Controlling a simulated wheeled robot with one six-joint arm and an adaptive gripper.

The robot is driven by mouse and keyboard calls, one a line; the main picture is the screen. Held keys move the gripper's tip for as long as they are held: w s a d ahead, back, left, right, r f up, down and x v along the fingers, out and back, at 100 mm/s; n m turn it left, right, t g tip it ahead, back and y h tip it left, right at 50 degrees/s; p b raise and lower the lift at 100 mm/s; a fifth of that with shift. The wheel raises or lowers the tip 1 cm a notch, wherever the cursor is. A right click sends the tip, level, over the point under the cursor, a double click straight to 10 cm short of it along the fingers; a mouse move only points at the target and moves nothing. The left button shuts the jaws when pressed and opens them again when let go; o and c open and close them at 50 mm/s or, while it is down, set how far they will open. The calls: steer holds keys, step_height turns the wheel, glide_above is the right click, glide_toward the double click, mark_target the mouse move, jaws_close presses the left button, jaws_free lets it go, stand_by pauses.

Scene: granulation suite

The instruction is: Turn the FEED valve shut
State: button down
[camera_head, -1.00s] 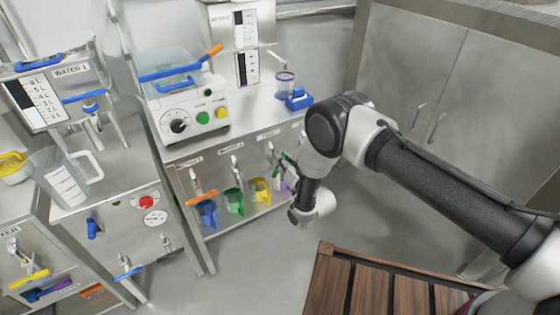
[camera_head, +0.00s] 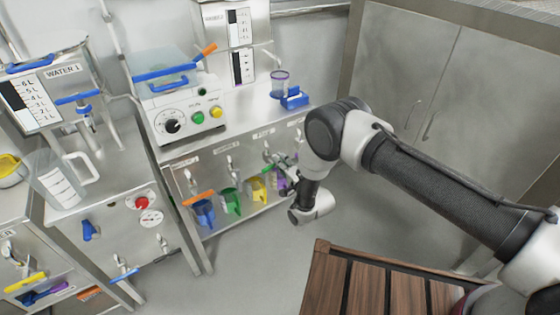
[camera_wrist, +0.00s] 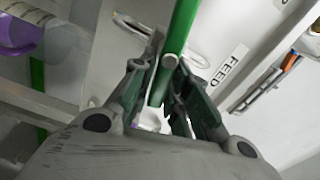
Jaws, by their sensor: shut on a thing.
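The FEED valve's green lever (camera_wrist: 176,48) runs between the fingers of my gripper (camera_wrist: 158,78) in the wrist view, and the gripper is shut on it. The FEED label (camera_wrist: 229,66) is on the grey panel to the right of the lever. In the head view my gripper (camera_head: 285,172) is at the front of the steel bench, and a short piece of the green lever (camera_head: 268,168) shows to its left. The valve body is mostly hidden behind the fingers.
Blue (camera_head: 204,212), green (camera_head: 231,201) and yellow (camera_head: 257,189) jugs stand on the bench's lower shelf, left of my gripper. A purple container (camera_wrist: 14,32) shows in the wrist view. A slatted wooden surface (camera_head: 368,292) lies below my arm. Floor between is clear.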

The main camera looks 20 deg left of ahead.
steer(key=shift+f+m, duration=0.3)
steer(key=shift+m, duration=0.7)
steer(key=c, duration=1.4)
jaws_free()
steer(key=shift+d, duration=0.1)
steer(key=v, duration=1.2)
